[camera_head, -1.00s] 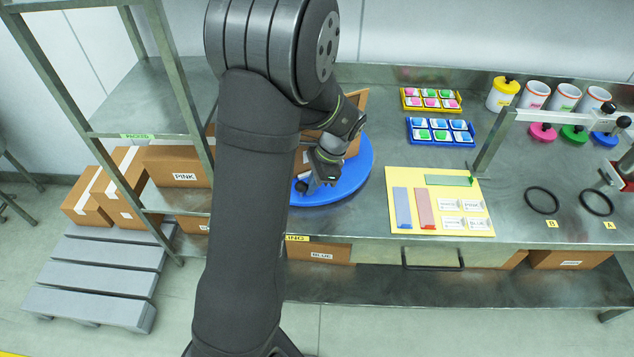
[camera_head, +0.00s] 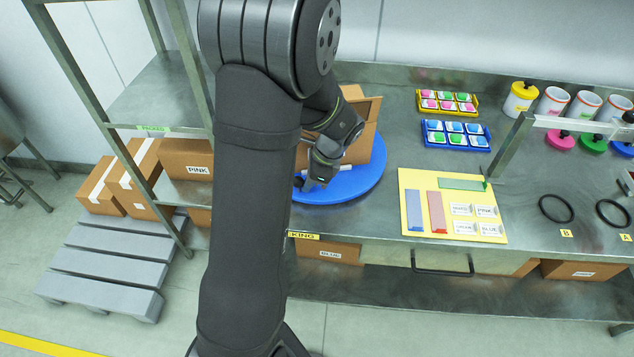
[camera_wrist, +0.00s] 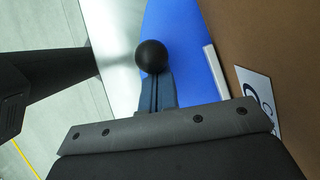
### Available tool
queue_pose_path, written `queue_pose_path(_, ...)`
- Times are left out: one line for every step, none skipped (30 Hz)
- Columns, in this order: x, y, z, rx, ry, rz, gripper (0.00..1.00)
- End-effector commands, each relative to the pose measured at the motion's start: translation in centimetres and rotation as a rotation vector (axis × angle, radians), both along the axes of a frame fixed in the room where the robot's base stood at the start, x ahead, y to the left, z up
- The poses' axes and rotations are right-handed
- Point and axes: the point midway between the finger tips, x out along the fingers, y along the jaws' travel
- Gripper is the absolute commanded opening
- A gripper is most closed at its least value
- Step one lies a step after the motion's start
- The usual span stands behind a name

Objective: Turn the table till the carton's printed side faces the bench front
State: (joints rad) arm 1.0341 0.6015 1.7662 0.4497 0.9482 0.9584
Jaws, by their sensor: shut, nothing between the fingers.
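The brown carton (camera_head: 360,142) stands open-topped on the blue round table (camera_head: 368,178), partly hidden behind my arm. My gripper (camera_head: 308,184) is low over the table's front left part, beside the carton. In the wrist view my gripper's shut fingers (camera_wrist: 157,92) point at a black ball knob (camera_wrist: 151,55), with nothing held between them. I cannot tell whether they touch the knob. The carton's side (camera_wrist: 285,45) is at the right there, with a white printed label (camera_wrist: 258,98) partly hidden by my gripper. The blue table also shows there (camera_wrist: 185,40).
A yellow board (camera_head: 410,180) with coloured strips and label cards lies right of the table. Yellow (camera_head: 447,102) and blue (camera_head: 455,134) trays stand behind it. A shelf rack (camera_head: 160,130) is at the left. Bare steel bench lies between board and black rings (camera_head: 556,208).

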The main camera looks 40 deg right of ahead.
Motion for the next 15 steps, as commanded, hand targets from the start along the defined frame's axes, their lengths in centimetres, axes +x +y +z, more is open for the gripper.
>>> queue_pose_path(0.4,0.4,0.0,-0.001,-0.001,-0.021,0.0)
queue_pose_path(0.6,0.5,0.0,0.0,0.0,-0.035,0.0)
queue_pose_path(0.8,0.7,0.0,0.0,0.0,-0.054,0.0)
queue_pose_path(1.0,0.8,0.0,0.0,0.0,-0.069,0.0)
queue_pose_path(1.2,0.9,0.0,0.0,0.0,-0.082,0.0)
queue_pose_path(1.4,1.1,0.0,-0.001,-0.001,-0.1,0.0)
queue_pose_path(1.6,1.2,0.0,0.0,-0.002,-0.113,0.0)
queue_pose_path(1.8,1.3,0.0,0.0,0.0,-0.125,0.0)
queue_pose_path(2.0,1.5,0.0,-0.001,-0.001,-0.139,0.0)
queue_pose_path(2.1,1.5,0.0,-0.001,-0.001,-0.138,0.0)
queue_pose_path(2.3,1.6,0.0,-0.001,-0.001,-0.137,0.0)
queue_pose_path(2.5,1.7,0.0,-0.001,-0.001,-0.137,0.0)
queue_pose_path(2.6,1.8,0.0,-0.001,-0.001,-0.137,0.0)
queue_pose_path(2.7,1.9,0.0,-0.001,-0.001,-0.137,0.0)
queue_pose_path(2.9,2.0,0.0,0.0,0.0,-0.136,0.0)
